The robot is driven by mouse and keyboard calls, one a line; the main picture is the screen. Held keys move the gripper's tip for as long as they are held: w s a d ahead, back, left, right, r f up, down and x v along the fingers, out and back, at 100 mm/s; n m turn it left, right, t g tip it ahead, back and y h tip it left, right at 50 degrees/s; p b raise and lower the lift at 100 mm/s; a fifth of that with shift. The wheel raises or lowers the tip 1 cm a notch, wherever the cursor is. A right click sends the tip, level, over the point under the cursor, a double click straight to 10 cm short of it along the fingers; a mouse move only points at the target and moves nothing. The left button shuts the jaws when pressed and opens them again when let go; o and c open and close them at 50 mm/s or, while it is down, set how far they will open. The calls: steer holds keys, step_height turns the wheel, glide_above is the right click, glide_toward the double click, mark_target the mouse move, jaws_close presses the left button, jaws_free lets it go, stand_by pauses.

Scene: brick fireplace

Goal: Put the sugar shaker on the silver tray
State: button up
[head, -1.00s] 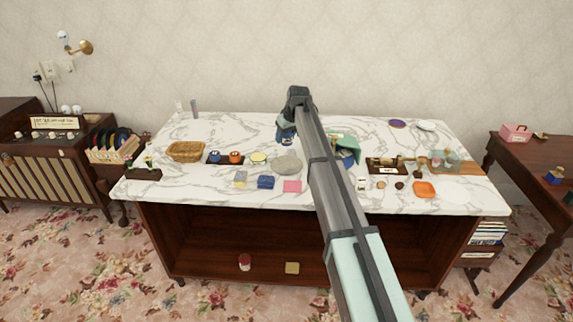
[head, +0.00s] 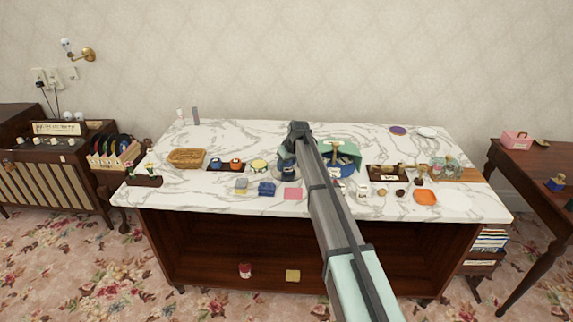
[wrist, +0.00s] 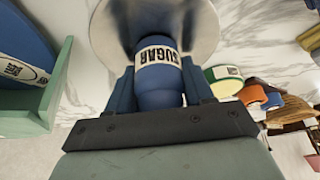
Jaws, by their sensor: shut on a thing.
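The sugar shaker (wrist: 160,78) is blue with a white label reading SUGAR. My gripper (wrist: 158,88) is shut on it, one finger on each side. The round silver tray (wrist: 207,30) lies beyond the shaker's end in the wrist view, and the shaker overlaps its middle. In the head view the shaker (head: 286,172) is over the tray, partly hidden by my arm, and covers much of the tray. I cannot tell whether the shaker touches the tray.
A green stand with blue items (head: 344,150) is close on the right of my gripper. A yellow-topped tin (head: 258,166) and a dark tray with two small pots are on the left.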

steer(key=shift+f, duration=0.1)
steer(key=o, duration=1.1)
steer(key=v, duration=1.2)
